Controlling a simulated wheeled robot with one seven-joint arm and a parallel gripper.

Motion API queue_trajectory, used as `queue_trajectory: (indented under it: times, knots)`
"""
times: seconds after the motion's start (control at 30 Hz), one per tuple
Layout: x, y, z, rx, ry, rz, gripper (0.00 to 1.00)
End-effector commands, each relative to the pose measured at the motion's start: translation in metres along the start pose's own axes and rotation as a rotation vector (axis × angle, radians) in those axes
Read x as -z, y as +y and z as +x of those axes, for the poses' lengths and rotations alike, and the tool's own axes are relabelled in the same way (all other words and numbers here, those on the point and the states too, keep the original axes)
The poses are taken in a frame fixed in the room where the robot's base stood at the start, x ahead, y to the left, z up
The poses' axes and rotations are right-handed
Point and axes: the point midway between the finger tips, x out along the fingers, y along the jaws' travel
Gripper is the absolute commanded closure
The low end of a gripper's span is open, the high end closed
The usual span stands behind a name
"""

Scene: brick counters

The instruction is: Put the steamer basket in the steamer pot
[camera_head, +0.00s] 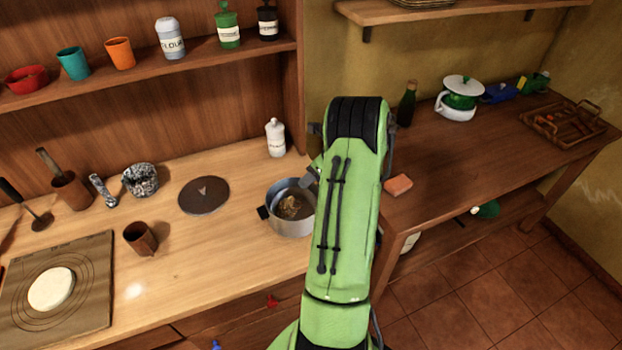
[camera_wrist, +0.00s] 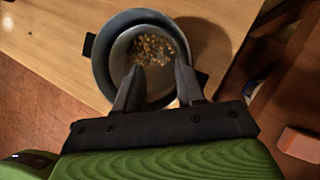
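The steamer pot (camera_head: 285,228) is a grey metal pot with dark side handles near the right end of the wooden counter. It also shows in the wrist view (camera_wrist: 102,62). A lighter grey round basket (camera_wrist: 120,48) with small tan pieces of food in it shows inside the pot's rim. I cannot tell whether it is fully seated. My gripper (camera_wrist: 160,66) is over the pot with its two fingers apart and the basket's food visible between and beyond the tips. Whether a finger touches the basket is unclear. In the head view my arm covers the pot's right side.
A dark round lid (camera_head: 204,195) lies left of the pot. A white bottle (camera_head: 275,138) stands behind it. A brown cup (camera_head: 140,238) and a board with dough (camera_head: 95,250) are farther left. A second table (camera_head: 480,150) stands right, with an orange block (camera_head: 398,186) near its edge.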

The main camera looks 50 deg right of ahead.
Motion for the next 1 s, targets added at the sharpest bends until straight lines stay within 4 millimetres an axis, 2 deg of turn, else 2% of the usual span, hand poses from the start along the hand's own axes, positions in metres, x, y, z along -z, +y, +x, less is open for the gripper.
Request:
queue_trajectory:
  times: [0.03,0.2,0.4,0.53,0.73,0.77,0.87,0.9,0.97,1.0]
  knots:
    - [0.000,-0.002,-0.015,0.007,-0.002,0.004,0.62]
    - [0.000,-0.002,-0.064,0.008,-0.002,0.004,0.62]
    - [0.000,-0.001,-0.107,0.004,-0.001,0.003,0.62]
    - [0.000,0.000,-0.117,0.002,0.000,0.002,0.62]
    - [-0.005,0.004,-0.117,0.002,0.003,-0.027,0.62]
    - [-0.012,0.010,-0.118,0.004,0.007,-0.068,0.62]
    - [-0.058,0.056,-0.124,0.006,0.037,-0.373,0.62]
    - [-0.079,0.087,-0.128,0.005,0.055,-0.553,0.62]
    - [-0.102,0.138,-0.135,-0.002,0.082,-0.847,0.62]
    - [-0.112,0.172,-0.140,-0.008,0.098,-1.044,0.62]
